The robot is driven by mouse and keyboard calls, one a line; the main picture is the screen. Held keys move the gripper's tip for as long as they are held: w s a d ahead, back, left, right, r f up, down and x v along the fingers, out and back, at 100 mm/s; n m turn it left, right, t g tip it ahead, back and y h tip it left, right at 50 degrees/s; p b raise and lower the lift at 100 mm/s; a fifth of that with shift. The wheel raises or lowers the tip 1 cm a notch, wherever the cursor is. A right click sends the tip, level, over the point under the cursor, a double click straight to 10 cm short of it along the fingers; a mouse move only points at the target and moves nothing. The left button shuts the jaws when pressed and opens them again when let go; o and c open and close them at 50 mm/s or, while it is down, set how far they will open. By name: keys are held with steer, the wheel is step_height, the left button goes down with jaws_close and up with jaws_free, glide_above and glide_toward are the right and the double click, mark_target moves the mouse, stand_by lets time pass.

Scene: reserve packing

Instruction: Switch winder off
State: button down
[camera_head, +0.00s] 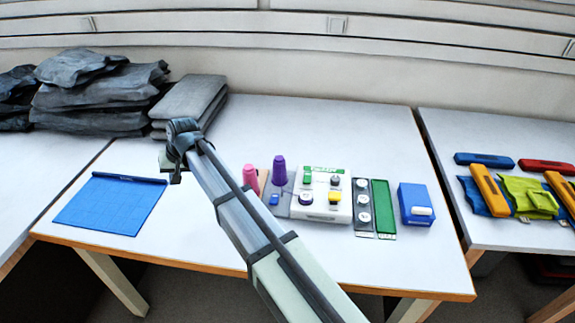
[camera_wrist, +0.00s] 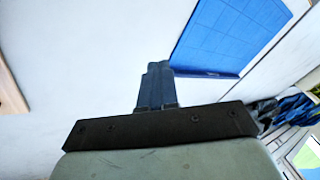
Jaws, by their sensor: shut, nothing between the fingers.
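The likely winder is a white control box (camera_head: 323,198) right of centre on the middle table in the head view. I cannot read the switch's state. My gripper (camera_head: 175,179) is left of the box, above the table and well apart from it. In the wrist view my gripper (camera_wrist: 159,66) is shut and empty.
A blue mat (camera_head: 112,208) lies at the table's left. Dark folded bags (camera_head: 188,98) are stacked behind. A panel with white round knobs (camera_head: 362,202), a green strip (camera_head: 383,207) and a blue box (camera_head: 415,204) stand right of the control box.

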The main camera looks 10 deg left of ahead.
steer(key=w+d+r+m+h, duration=0.1)
steer(key=w+d+r, duration=0.3)
steer(key=d, duration=0.6)
steer(key=w+d+r+m+h, duration=0.1)
steer(key=w+d+m+h, duration=0.1)
steer(key=w+d, duration=0.6)
step_height(320, 180, up, 6)
steer(key=m+h, duration=0.2)
steer(key=m, duration=0.1)
glide_above(308, 173)
steer(key=shift+w+d+f+g, duration=0.1)
steer(key=shift+w+g, duration=0.05)
steer(key=shift+g, duration=0.25)
step_height(308, 173, down, 12)
steer(key=shift+f, duration=1.05)
